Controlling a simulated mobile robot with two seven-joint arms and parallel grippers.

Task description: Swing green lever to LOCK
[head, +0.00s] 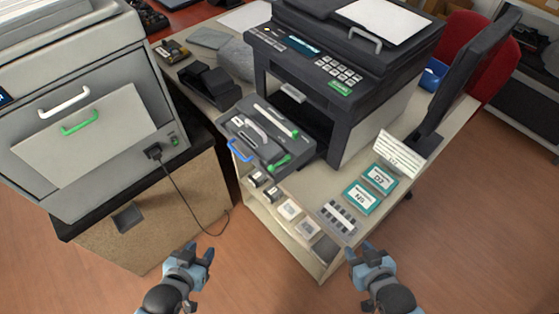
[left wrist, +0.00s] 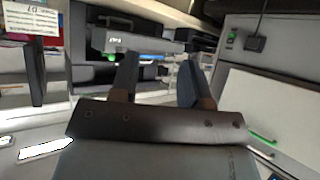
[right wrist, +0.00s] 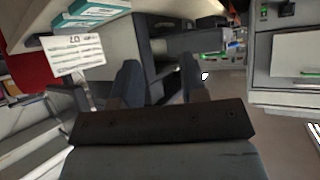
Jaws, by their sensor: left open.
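The printer (head: 345,75) stands on the desk with a dark front unit (head: 265,132) folded out. A green lever (head: 280,162) sits at this unit's lower right edge. A second green piece (head: 295,134) tips a pale bar on the unit. I cannot read any LOCK mark. In the left wrist view the unit (left wrist: 145,43) shows ahead, partly behind my fingers, with a green spot at its left. My left gripper (head: 199,252) is open and empty, below and left of the unit. My right gripper (head: 360,252) is open and empty, in front of the desk, right of the unit.
A grey machine (head: 70,90) with white and green handles stands left on a cabinet; its black cable hangs down. Teal boxes (head: 361,197), a label card (head: 400,153) and small white boxes (head: 290,209) lie on the desk's right and front. A monitor (head: 465,75) stands at right.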

